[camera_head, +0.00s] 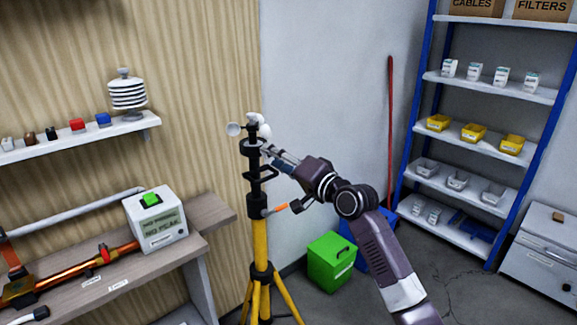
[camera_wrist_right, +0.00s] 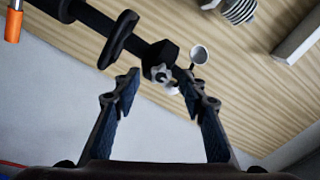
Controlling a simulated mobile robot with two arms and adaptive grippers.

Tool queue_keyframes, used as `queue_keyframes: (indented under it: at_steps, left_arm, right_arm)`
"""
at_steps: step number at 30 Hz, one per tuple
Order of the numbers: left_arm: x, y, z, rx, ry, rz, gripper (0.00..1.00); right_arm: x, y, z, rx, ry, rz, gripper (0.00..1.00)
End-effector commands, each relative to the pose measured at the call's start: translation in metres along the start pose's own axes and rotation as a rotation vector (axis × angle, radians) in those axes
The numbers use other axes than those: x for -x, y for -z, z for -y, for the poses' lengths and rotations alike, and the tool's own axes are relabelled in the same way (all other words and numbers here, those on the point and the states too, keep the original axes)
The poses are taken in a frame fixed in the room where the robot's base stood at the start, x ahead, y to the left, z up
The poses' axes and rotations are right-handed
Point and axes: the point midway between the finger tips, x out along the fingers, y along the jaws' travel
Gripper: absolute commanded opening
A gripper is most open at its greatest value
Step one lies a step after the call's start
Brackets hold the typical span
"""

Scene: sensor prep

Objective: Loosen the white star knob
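The white star knob (camera_wrist_right: 160,73) shows in the right wrist view, on a black clamp block (camera_wrist_right: 158,56) on the dark pole. In the head view I cannot make it out clearly; the gripper is close to it there. My right gripper (camera_head: 271,155) reaches in from the right toward the upper part of the black mast (camera_head: 256,180) on the yellow tripod (camera_head: 260,240). In the right wrist view the right gripper (camera_wrist_right: 159,82) is open. Its two blue-padded fingers stand apart on either side of the knob; contact is not visible. My left gripper is not in view.
White cups (camera_head: 234,129) top the mast. An orange-tipped handle (camera_head: 276,210) sticks out lower down. A bench (camera_head: 205,215) with a white box (camera_head: 155,218) is left. A green bin (camera_head: 331,262) stands behind the tripod. Blue-framed shelves (camera_head: 490,90) are right.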

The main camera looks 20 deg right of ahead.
Motion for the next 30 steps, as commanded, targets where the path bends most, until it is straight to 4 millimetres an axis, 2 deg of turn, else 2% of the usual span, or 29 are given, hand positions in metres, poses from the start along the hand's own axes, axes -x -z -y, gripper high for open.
queue_keyframes:
  at_steps: [12, 15, 21, 30]
  left_arm:
    - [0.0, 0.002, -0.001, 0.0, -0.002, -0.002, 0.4]
    - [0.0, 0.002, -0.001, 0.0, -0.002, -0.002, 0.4]
    - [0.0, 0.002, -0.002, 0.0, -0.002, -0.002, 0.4]
    - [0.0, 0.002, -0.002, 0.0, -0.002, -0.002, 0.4]
  right_arm:
    - [0.08, -0.002, -0.002, 0.003, -0.004, 0.003, 0.39]
    - [0.095, -0.001, -0.002, 0.002, -0.003, 0.002, 0.39]
    - [0.11, -0.001, -0.001, 0.001, -0.003, 0.003, 0.39]
    - [0.112, -0.001, -0.001, 0.001, -0.002, 0.002, 0.39]
